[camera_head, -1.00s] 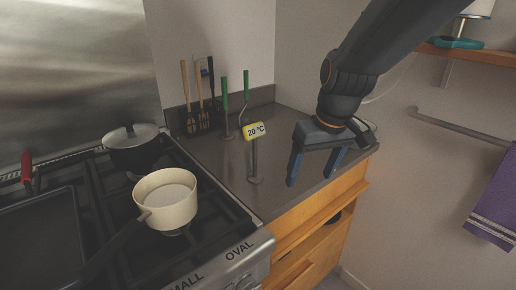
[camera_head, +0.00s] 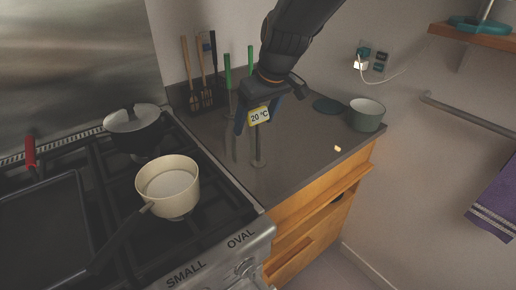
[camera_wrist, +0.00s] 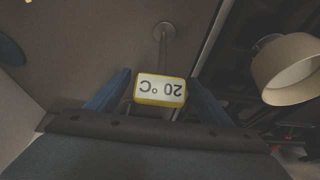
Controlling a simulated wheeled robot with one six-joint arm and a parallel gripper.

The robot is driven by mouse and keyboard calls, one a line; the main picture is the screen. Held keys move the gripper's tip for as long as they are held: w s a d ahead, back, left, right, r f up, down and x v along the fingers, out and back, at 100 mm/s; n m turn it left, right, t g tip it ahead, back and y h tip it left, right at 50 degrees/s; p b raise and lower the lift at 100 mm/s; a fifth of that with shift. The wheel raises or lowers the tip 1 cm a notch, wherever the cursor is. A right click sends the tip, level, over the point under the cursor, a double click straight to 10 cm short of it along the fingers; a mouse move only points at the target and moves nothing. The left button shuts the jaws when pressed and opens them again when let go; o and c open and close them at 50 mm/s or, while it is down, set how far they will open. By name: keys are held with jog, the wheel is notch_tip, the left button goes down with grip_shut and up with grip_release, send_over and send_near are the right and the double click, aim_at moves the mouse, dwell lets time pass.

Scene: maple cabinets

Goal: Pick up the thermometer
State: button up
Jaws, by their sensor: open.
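The thermometer (camera_head: 259,115) has a yellow-rimmed display reading 20 °C on a thin upright stem with a small round foot on the grey counter. My gripper (camera_head: 258,126) is open, with its blue fingers either side of the display in the head view. In the wrist view the thermometer display (camera_wrist: 160,90) appears upside down between the two open fingers of my gripper (camera_wrist: 160,84), with a gap on each side. I cannot tell how deep the display sits between the fingers.
Several utensils (camera_head: 204,80) stand behind the counter. A green-grey pot (camera_head: 366,115) and a dark teal disc (camera_head: 328,105) are at right. The counter's front is mostly clear.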

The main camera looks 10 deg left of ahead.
jog(key=shift+w+a+f, duration=0.15)
jog(key=shift+f, duration=0.4)
jog(key=c, duration=1.5)
jog(key=shift+r, duration=0.15)
